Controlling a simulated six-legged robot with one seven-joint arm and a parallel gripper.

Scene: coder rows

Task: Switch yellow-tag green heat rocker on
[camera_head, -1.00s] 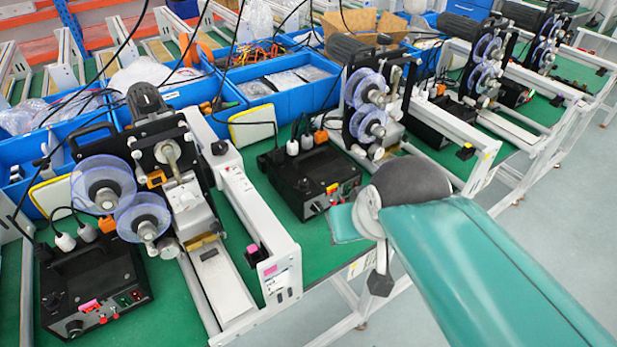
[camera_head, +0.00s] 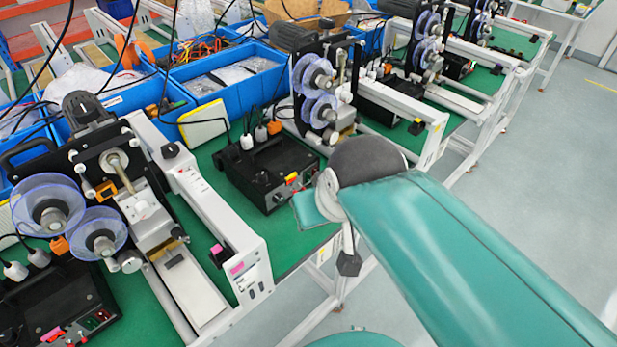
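A black control box (camera_head: 268,172) stands on the green bench in the middle of the view. It has a yellow tag (camera_head: 291,177) on its front top edge. Small rocker switches (camera_head: 307,178) sit just right of the tag, with red showing. I cannot make out the green rocker or its position at this size. A second black control box (camera_head: 55,307) at lower left has a pink tag (camera_head: 50,334), with red and green rockers beside it.
A white machine rail (camera_head: 215,215) with a pink tag runs between the two boxes. The second machine's rail (camera_head: 410,110) bears a yellow mark. Blue bins (camera_head: 225,75) line the back. Grey floor (camera_head: 540,190) is open at right.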

